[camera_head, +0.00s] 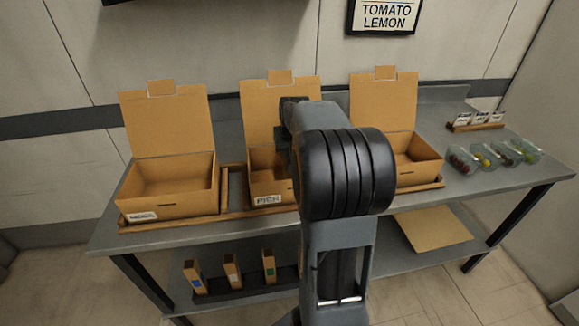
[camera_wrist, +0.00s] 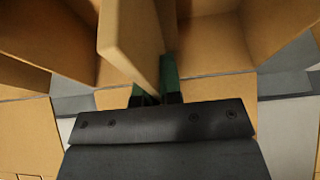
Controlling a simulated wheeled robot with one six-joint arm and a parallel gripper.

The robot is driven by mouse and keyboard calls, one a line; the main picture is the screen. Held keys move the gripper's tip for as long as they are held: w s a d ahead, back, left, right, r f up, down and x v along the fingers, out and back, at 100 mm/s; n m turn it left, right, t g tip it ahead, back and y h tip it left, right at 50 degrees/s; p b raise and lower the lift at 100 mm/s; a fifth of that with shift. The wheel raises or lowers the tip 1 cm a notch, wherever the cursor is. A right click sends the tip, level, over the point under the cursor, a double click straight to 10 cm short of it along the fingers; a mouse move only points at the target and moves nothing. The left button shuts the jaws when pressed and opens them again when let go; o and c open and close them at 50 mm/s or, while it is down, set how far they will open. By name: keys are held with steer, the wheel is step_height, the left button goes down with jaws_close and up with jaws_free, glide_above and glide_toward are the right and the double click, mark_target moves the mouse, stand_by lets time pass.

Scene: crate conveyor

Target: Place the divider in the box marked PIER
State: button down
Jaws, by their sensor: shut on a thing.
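The box marked PIER (camera_head: 267,201) is the middle of three open cardboard boxes on the table, with its lid raised behind it. My arm covers its right part in the head view. My gripper (camera_wrist: 155,92) is shut on a thin cardboard divider (camera_wrist: 131,38). The divider stands out edge-on from the fingers in the wrist view, with open box space on both sides of it. Green shows beside the fingertips. The fingers and the divider are largely hidden behind my arm in the head view. I cannot tell whether the divider touches the box floor.
A left box (camera_head: 168,204) with an unreadable label and a right box (camera_head: 418,171) flank PIER on wooden trays. Clear tubs (camera_head: 507,153) and a small rack (camera_head: 475,126) stand at right. Below are colour-marked cardboard pieces (camera_head: 269,267) and a flat sheet (camera_head: 432,229).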

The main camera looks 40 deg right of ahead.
steer(key=shift+f, duration=2.85)
steer(key=shift+f+b, duration=0.15)
steer(key=shift+b, duration=0.15)
steer(key=c, duration=1.3)
jaws_free()
